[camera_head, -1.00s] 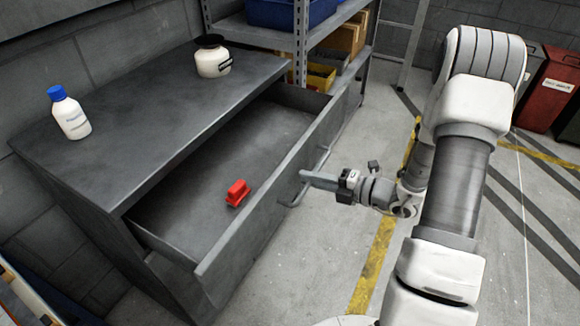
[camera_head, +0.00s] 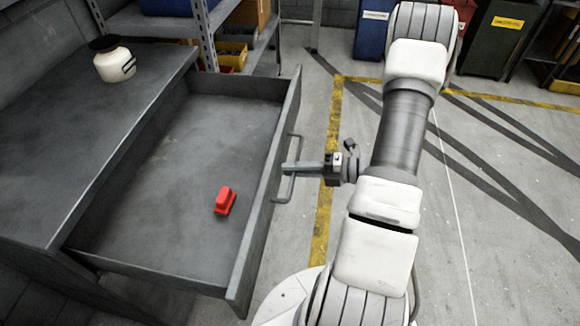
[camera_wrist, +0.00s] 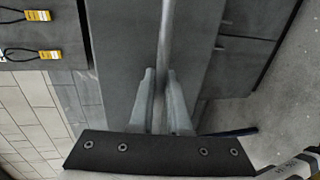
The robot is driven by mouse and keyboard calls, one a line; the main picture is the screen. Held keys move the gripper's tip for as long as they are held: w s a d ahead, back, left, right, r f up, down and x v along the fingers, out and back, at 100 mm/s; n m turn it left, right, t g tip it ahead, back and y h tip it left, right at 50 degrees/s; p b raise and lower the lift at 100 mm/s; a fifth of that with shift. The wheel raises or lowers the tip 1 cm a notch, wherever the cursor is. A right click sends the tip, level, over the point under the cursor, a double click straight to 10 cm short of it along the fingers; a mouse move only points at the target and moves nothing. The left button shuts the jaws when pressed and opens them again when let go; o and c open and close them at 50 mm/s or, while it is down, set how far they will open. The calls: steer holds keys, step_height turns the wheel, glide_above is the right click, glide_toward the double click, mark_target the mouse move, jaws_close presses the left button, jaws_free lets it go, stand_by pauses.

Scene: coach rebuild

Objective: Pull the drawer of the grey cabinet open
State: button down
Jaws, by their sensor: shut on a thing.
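The grey cabinet (camera_head: 90,120) stands at the left in the head view. Its drawer (camera_head: 262,205) is pulled well out, and its inside shows. The drawer's bar handle (camera_head: 277,199) is on the front panel. My gripper (camera_head: 287,168) reaches it from the right and is shut on the handle. In the wrist view the handle bar (camera_wrist: 165,50) runs between the two fingers of my gripper (camera_wrist: 160,85), against the grey drawer front. A small red object (camera_head: 225,201) lies on the drawer's floor.
A white jar with a dark lid (camera_head: 114,62) stands on the cabinet top. A metal shelf (camera_head: 207,35) with bins is behind. Coloured bins (camera_head: 497,38) stand at the back right. The floor (camera_head: 480,240) to the right is clear.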

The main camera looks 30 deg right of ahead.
steer(key=c, duration=0.9)
jaws_free()
steer(key=p+v, duration=0.1)
steer(key=v, duration=0.6)
steer(key=shift+d, duration=0.2)
steer(key=shift+s, duration=0.15)
